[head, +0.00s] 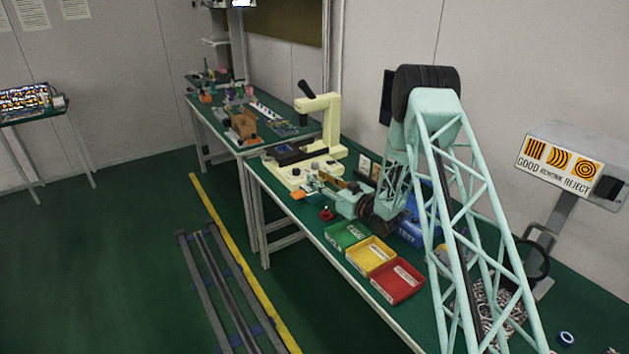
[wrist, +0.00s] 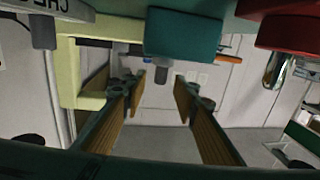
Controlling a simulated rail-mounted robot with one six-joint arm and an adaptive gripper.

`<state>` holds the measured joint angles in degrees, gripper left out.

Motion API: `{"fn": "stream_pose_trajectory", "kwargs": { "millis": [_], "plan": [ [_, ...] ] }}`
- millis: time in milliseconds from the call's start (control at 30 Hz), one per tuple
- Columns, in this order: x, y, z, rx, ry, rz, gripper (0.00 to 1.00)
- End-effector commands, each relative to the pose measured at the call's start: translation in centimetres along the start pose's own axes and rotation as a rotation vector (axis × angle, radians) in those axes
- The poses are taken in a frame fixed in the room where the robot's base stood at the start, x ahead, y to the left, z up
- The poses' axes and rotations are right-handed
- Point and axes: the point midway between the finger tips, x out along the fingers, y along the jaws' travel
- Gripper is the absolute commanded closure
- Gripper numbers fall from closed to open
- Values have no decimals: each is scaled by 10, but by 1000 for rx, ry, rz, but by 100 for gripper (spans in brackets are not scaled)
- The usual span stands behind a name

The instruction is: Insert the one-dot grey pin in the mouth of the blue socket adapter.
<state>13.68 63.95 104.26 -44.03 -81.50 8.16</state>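My gripper (wrist: 160,82) is open, its two wood-coloured finger pads well apart with nothing held. In the head view my gripper (head: 319,188) is low over the bench, beside the cream microscope. In the wrist view, which shows the bench upside down, a grey pin (wrist: 161,73) projects from a dark teal block (wrist: 184,34) and appears between the fingertips, touching neither. I cannot see dots on either pin, so I cannot tell which has one. I cannot make out the blue socket adapter for certain.
The cream microscope (head: 323,112) stands close behind my gripper. A red piece (head: 326,214) is nearby. Green (head: 346,235), yellow (head: 370,255) and red (head: 397,282) trays line the front of the bench, with a blue bin (head: 411,234) behind.

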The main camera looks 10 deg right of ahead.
Motion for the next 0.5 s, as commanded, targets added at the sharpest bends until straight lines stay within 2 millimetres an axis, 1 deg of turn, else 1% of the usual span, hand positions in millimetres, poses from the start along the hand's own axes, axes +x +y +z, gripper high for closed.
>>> {"fn": "stream_pose_trajectory", "kwargs": {
  "millis": [400, 433, 500],
  "plan": [
    [0, 0, 0, 0, 0, 0, 73],
    [0, 0, 0, 0, 0, 0, 74],
    [0, 0, 0, 0, 0, 0, 80]
  ]
}}
